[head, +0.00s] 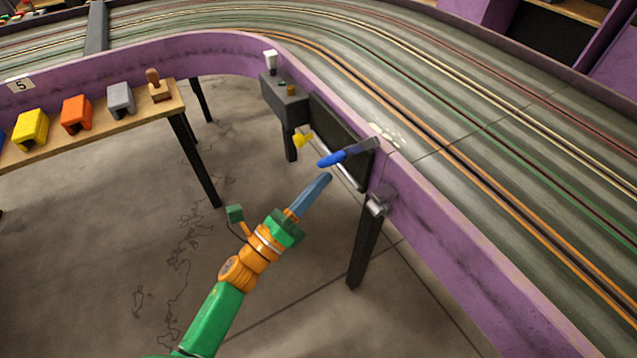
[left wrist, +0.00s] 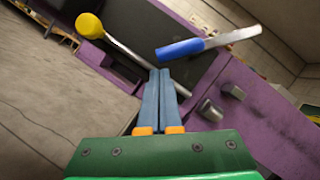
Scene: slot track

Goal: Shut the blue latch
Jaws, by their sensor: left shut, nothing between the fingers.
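The blue latch is a lever with a blue grip (head: 333,159) and a flat grey metal arm (head: 363,146). It sticks out from the purple track wall, swung up away from a grey metal catch (head: 380,202) lower on that wall. In the left wrist view the blue grip (left wrist: 180,48) is ahead of the fingertips, and the catch (left wrist: 211,110) is to their right. My left gripper (head: 327,177) is shut and empty, its fingertips just below the blue grip; a small gap seems to separate them. My right gripper is out of view.
A yellow knob (head: 302,138) on a metal rod is left of the latch, before a dark panel (head: 335,132). A dark shelf (head: 285,102) holds small items. A wooden bench (head: 100,118) with coloured blocks stands at left. The floor below is clear.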

